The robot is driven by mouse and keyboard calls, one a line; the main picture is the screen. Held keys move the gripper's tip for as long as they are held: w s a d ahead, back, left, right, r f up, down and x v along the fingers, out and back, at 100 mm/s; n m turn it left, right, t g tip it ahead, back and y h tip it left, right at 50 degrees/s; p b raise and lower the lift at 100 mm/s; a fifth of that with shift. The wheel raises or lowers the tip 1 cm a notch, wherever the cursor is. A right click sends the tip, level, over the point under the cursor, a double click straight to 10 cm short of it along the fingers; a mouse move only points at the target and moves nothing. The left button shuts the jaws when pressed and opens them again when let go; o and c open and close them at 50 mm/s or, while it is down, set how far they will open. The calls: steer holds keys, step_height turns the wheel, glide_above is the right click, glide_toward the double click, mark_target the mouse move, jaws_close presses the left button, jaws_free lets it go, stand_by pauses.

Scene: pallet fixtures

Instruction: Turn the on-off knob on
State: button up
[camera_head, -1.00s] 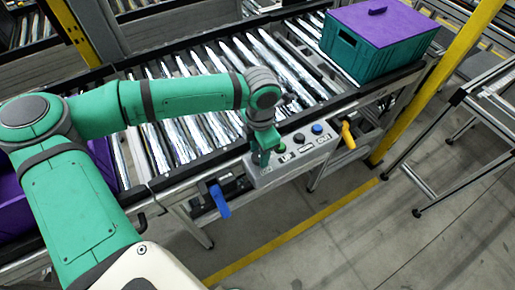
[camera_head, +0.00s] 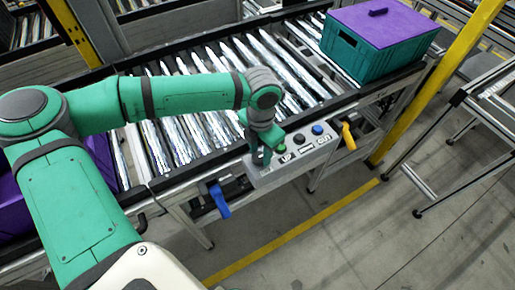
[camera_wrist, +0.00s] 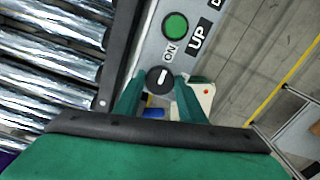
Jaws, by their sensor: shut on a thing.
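The on-off knob (camera_wrist: 158,79) is a round black dial with a white pointer line, on the grey control panel (camera_head: 318,151), beside the label "ON". In the wrist view my gripper (camera_wrist: 160,88) has its two green fingertips on either side of the knob, shut on it. The white line looks close to upright in the wrist view. In the head view my gripper (camera_head: 260,160) reaches down to the panel's left end and hides the knob.
A green button (camera_wrist: 175,26) sits beside the knob; black (camera_head: 299,139) and blue (camera_head: 317,130) controls lie farther right. A yellow handle (camera_head: 348,136) and a blue handle (camera_head: 219,200) flank the panel. A teal crate with purple lid (camera_head: 380,35) stands on the rollers.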

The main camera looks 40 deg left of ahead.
mark_target(260, 155)
steer(key=o, duration=1)
steer(key=shift+a, duration=0.2)
steer(key=shift+o, duration=0.2)
steer(key=shift+d, duration=0.1)
step_height(260, 155, up, 11)
steer(key=shift+f, duration=0.15)
